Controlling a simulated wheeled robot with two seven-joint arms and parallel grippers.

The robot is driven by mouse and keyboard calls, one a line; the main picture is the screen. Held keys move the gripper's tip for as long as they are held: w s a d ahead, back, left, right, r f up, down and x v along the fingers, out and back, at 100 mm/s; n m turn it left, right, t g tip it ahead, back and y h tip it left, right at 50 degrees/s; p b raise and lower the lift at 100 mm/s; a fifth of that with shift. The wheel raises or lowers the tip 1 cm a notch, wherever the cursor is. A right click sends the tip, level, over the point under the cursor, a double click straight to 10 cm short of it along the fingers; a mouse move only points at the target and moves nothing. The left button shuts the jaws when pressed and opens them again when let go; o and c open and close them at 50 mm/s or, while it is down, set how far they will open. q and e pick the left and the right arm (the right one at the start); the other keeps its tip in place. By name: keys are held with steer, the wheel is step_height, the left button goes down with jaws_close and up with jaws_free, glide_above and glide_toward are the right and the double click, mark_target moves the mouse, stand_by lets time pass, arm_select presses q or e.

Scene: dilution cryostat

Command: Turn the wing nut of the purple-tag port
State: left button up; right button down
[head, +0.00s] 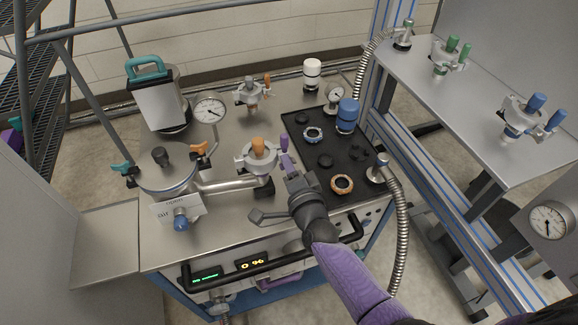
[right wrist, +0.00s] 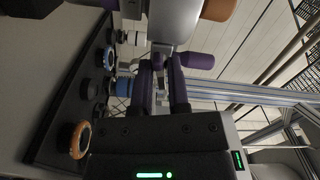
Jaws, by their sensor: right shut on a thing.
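The purple wing nut (head: 284,143) sits on the right side of a metal clamp (head: 254,161) around a port with an orange cap (head: 258,146), at the middle of the cart top. My right gripper (head: 291,172) reaches it from the front. In the right wrist view, the two dark fingers (right wrist: 161,85) are closed around a purple wing of the nut, and the other purple wing (right wrist: 197,60) sticks out to the right. The fingers hide part of the nut. My left gripper is not in view.
A black mat (head: 310,165) with rings and a blue container (head: 347,115) lies right of the clamp. A pressure gauge (head: 210,110) and an orange-winged clamp (head: 251,94) stand behind. A black handle bar (head: 215,272) runs along the front. A ribbed hose (head: 400,215) hangs at right.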

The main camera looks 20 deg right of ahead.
steer(key=shift+m+b, duration=0.3)
steer(key=shift+m, duration=1.3)
steer(key=c, duration=0.7)
jaws_free()
steer(key=shift+c, duration=0.2)
steer(key=s+p, duration=0.2)
steer(key=s, duration=0.8)
steer(key=shift+d, duration=0.15)
